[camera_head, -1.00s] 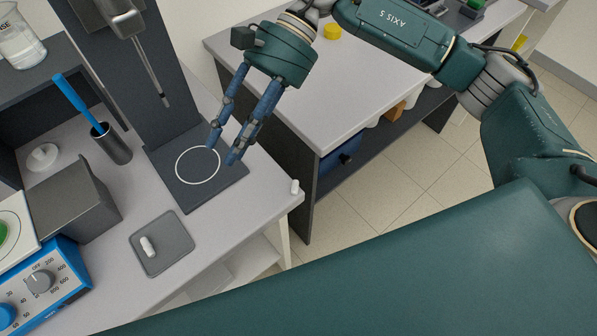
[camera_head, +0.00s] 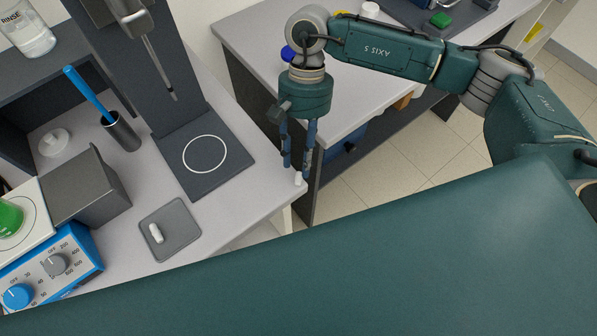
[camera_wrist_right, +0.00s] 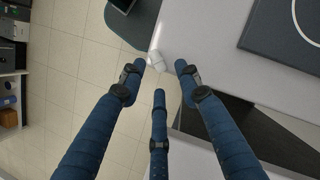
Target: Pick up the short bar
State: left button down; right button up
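A second white bar (camera_head: 156,233) lies on a grey tray (camera_head: 183,243) to the left. My left gripper is not in view.
A dark stand base (camera_head: 232,170) with a white ring is left of my right gripper. A beaker (camera_head: 25,35), a blue-handled tool in a dark cup (camera_head: 121,133) and a blue dial unit (camera_head: 75,265) stand further left. Open floor (camera_head: 375,175) lies beyond the bench corner.

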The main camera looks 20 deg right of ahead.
aim_at(298, 179)
jog(key=shift+x, duration=1.25)
jog(key=c, duration=0.7)
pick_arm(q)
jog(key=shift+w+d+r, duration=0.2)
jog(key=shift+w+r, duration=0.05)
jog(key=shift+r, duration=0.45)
pick_arm(e)
jog(key=shift+c, duration=0.2)
jog(key=shift+r, duration=0.1)
